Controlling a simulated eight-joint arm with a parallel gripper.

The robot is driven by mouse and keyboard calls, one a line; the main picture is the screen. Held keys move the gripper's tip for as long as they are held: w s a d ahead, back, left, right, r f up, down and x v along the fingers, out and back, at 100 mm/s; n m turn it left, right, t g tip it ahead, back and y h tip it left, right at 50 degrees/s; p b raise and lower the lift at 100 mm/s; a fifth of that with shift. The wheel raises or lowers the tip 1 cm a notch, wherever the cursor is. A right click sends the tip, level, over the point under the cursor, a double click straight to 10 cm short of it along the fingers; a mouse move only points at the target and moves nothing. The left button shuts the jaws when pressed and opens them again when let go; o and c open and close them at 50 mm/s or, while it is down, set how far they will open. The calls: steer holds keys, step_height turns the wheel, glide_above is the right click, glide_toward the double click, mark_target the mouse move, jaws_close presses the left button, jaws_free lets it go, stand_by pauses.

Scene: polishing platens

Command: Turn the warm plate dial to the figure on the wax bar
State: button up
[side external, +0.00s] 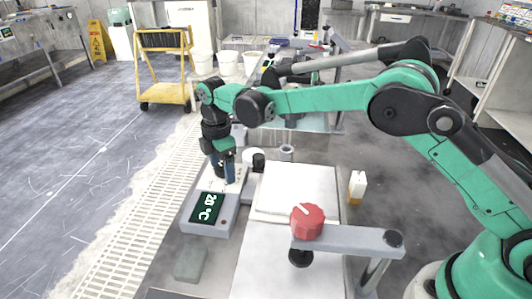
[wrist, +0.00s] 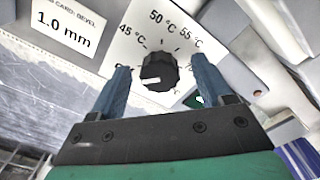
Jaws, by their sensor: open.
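The warm plate (side external: 224,222) is a pale grey box whose dark green display (side external: 207,208) reads 20 °C. Its dial (wrist: 158,72) is a black ribbed knob on a white face, with a white mark on its lower left side. Labels 45, 50 and 55 °C show around it; others are partly hidden by the fingers. My gripper (wrist: 161,65) is open, with one blue finger on each side of the dial, without clear contact. In the side view my gripper (side external: 222,174) points down over the plate's far end. I cannot identify the wax bar or read its figure.
A card (wrist: 65,28) reading 1.0 mm lies beside the dial. A red knob (side external: 308,220) sits on a grey arm right of the plate, over a white slab (side external: 297,187). A greenish block (side external: 190,262) lies in front.

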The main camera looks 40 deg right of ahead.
jaws_close()
steer(key=m, duration=0.4)
steer(key=shift+m, duration=0.4)
steer(key=m, duration=1)
steer(key=shift+m, duration=3)
